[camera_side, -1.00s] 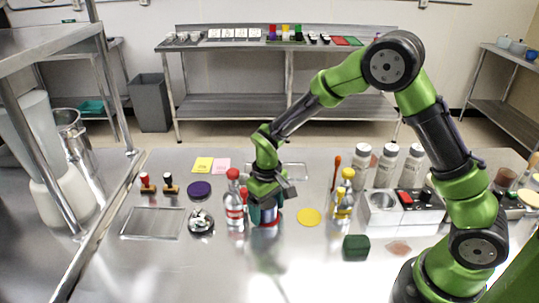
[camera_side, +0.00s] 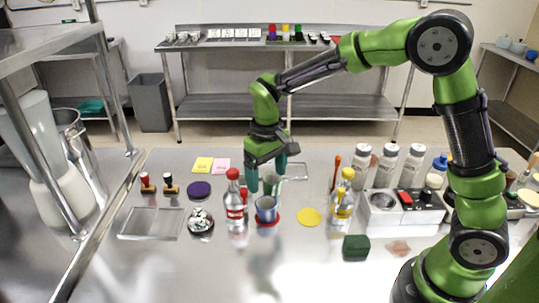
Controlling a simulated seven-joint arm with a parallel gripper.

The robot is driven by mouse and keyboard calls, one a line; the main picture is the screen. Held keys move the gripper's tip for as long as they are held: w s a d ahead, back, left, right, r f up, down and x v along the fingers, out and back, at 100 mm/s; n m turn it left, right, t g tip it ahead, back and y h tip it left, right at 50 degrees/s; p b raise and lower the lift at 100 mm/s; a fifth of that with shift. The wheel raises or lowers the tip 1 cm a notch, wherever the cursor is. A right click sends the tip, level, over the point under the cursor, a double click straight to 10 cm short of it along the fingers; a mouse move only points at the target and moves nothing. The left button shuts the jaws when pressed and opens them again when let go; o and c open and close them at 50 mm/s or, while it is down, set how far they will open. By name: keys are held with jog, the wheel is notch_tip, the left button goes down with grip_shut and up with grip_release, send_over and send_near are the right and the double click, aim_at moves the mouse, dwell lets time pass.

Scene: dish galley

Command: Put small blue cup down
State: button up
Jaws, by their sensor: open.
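The small blue cup (camera_side: 266,210) stands upright on a red round coaster (camera_side: 275,217) on the steel table, just right of a clear bottle with a red cap (camera_side: 235,205). My gripper (camera_side: 268,182) is above the cup, pointing down, with its teal fingers apart. It is open and clear of the cup, holding nothing. Part of the coaster is hidden under the cup.
A purple disc (camera_side: 199,189), a bowl of small pieces (camera_side: 200,222) and a clear tray (camera_side: 152,223) are on the left. A green block (camera_side: 356,247) lies front right. The front middle is clear.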

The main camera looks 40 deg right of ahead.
jog(key=s+d+r+m+t+y, duration=0.1)
jog(key=s+d+r+m+t, duration=0.1)
jog(key=s+r, duration=0.4)
jog(key=s+d+r+m+t+y, duration=0.1)
jog(key=s+r+t, duration=0.4)
jog(key=s, duration=0.7)
jog(key=shift+d+r+m, duration=0.4)
jog(key=shift+r+m, duration=0.1)
jog(key=shift+r, duration=0.15)
